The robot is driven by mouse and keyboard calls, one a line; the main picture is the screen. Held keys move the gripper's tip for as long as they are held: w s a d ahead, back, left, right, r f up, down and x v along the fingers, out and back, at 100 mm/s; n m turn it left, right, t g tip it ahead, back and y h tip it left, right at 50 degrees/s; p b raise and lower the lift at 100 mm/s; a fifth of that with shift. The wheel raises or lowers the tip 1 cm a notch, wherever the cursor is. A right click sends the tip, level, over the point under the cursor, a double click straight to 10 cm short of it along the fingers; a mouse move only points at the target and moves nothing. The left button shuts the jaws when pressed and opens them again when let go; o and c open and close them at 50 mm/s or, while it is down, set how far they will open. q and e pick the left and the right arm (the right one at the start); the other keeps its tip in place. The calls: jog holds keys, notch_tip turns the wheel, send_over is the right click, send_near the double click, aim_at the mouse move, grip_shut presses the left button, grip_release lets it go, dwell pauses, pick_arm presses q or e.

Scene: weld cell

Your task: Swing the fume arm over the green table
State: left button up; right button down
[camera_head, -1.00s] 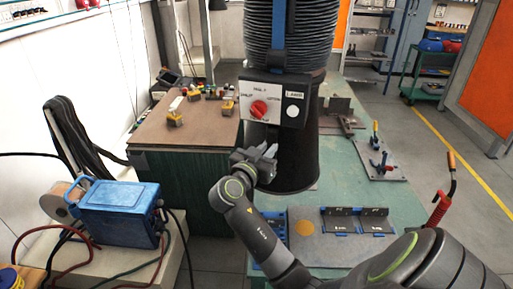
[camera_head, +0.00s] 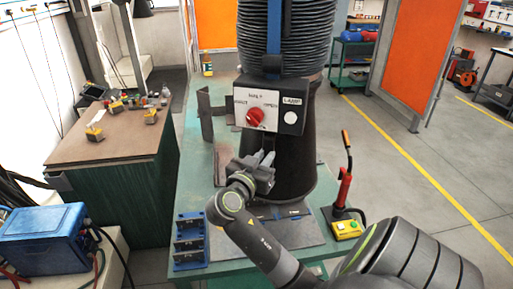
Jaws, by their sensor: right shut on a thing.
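The fume arm (camera_head: 293,160) has a ribbed black hose above and a dark hood below, with a control box (camera_head: 270,108) bearing a red knob and a lamp button. My right gripper (camera_head: 263,160) reaches in from the lower right and is shut on the fume arm at the hood's near left side; the exact grip is partly hidden. The hood stands in front of the green table (camera_head: 192,160) in the picture, above its right part. The height gap cannot be told. My left gripper is not in view.
On the green table are a blue slotted rack (camera_head: 190,240), a dark plate, and upright metal angles (camera_head: 207,115). A brown-topped bench (camera_head: 105,140) and blue welder (camera_head: 42,240) are left. Floor at right is clear.

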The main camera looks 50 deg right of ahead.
jog(key=shift+s+d, duration=0.25)
jog(key=shift+s, duration=0.15)
jog(key=shift+w+a, duration=0.1)
jog(key=shift+w, duration=0.1)
jog(key=c, duration=1.4)
grip_release()
jog(key=shift+w+a, duration=0.2)
jog(key=shift+w, duration=0.1)
jog(key=shift+s, duration=0.1)
